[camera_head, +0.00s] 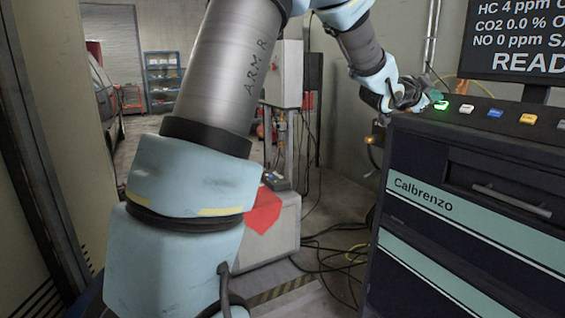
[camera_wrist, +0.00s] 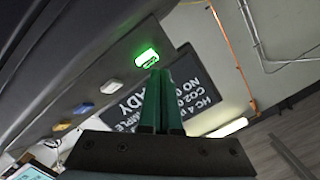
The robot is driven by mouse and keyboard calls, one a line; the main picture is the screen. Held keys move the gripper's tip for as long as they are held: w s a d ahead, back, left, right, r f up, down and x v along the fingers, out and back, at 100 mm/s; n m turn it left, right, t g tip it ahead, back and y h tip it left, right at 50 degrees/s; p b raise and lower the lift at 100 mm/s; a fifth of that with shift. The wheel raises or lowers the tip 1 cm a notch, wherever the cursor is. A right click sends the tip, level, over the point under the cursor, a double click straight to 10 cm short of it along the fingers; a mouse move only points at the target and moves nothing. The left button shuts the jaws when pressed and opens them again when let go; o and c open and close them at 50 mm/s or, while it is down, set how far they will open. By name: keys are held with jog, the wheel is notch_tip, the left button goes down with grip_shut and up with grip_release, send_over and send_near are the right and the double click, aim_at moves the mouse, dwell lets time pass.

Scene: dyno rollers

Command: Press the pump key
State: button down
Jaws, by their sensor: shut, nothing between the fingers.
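A row of keys lies on top of the dark Calbrenzo cabinet (camera_head: 450,215) at the right. The leftmost key (camera_head: 441,105) glows green. To its right are a white key (camera_head: 466,108), a blue key (camera_head: 495,113), a yellow-orange key (camera_head: 527,119) and a pale key at the edge. I cannot read which is the pump key. My gripper (camera_head: 436,97) is shut and empty at the cabinet's left end, by the green key. In the wrist view, its green fingertips (camera_wrist: 158,73) appear just below and right of the lit green key (camera_wrist: 147,57). I cannot tell whether they touch it.
A dark monitor (camera_head: 510,40) with gas readings and "READ…" stands behind the keys. Cables (camera_head: 335,255) lie on the floor left of the cabinet. A grey box (camera_head: 280,235) and a tall white unit (camera_head: 283,75) stand further left, with a car (camera_head: 103,90) beyond.

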jog(key=a+r, duration=0.1)
jog(key=s+a+r+p, duration=0.1)
jog(key=r, duration=0.1)
jog(key=a+r+p, duration=0.1)
jog(key=shift+s+a+r, duration=0.15)
jog(key=shift+s+r, duration=0.05)
jog(key=shift+s, duration=0.2)
jog(key=w+a+f+n+y, duration=0.1)
jog(key=a+f+n+y, duration=0.4)
jog(key=a+f, duration=0.5)
jog(key=a+f+n+y, duration=0.5)
jog(key=a+f, duration=0.1)
jog(key=a, duration=0.8)
jog(key=s+a+f+n+g+y, duration=0.2)
jog(key=s+a+f+n+g, duration=0.2)
jog(key=s+a, duration=0.5)
jog(key=s+a+f+n+g+y, duration=0.2)
jog(key=s+a+f+n+g, duration=0.1)
jog(key=s+a+f, duration=0.5)
jog(key=shift+s+a+n+g, duration=0.4)
jog(key=shift+s+a+n, duration=0.25)
jog(key=shift+s, duration=0.55)
jog(key=shift+d, duration=0.1)
